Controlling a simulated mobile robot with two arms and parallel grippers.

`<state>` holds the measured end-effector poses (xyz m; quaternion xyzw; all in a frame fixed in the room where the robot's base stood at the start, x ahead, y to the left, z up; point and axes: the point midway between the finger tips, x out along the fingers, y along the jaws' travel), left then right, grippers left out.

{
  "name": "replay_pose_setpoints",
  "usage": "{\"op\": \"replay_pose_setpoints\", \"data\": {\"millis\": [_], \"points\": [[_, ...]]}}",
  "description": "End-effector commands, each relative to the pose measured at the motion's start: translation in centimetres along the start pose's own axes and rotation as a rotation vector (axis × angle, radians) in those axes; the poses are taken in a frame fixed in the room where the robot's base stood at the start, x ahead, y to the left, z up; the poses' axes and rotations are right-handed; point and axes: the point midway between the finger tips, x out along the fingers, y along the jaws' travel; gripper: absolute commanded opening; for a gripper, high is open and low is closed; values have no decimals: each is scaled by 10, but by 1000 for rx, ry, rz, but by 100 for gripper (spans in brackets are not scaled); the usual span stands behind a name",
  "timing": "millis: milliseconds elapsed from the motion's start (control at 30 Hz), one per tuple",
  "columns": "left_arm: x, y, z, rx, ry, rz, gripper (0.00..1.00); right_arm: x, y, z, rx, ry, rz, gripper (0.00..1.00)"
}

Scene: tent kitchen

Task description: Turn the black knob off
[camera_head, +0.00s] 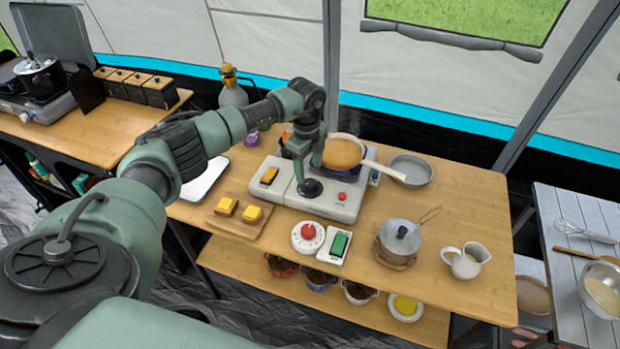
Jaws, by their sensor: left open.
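The black knob (310,188) sits on the front of the white portable stove (323,208), between a yellow switch (269,175) and a red button (342,196). My left gripper (308,174) points down right over the knob, with its fingers open. Whether the fingers touch the knob or stand just above it I cannot tell. A frying pan (344,151) with orange-brown food is on the stove behind the gripper, its pale handle pointing right. The gripper and wrist cover part of the stove. My right gripper does not show.
On the wooden table, a board with yellow-topped pieces (226,206) lies left of the stove. A red dial timer (308,231), a green-screened device (340,244), a lidded pot (401,238) and a white jug (466,261) stand in front and right. An empty grey pan (411,169) is behind.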

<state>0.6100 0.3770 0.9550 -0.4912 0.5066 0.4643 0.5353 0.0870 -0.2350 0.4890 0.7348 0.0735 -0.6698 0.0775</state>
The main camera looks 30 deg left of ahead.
Motion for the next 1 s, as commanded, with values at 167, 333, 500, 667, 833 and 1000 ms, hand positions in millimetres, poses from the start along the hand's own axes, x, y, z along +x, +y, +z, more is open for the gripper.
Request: {"op": "replay_pose_setpoints", "data": {"millis": [167,333,500,667,833,1000], "points": [[30,1,-2,2,3,5,58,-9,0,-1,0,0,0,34],[49,0,-2,2,3,1,58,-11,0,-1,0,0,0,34],[56,0,-2,4,3,0,58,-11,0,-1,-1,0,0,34],[56,0,-2,4,3,-1,58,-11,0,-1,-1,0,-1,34],[56,0,-2,4,4,-1,19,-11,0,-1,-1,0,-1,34],[56,0,-2,5,4,-1,0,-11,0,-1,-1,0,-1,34]]}}
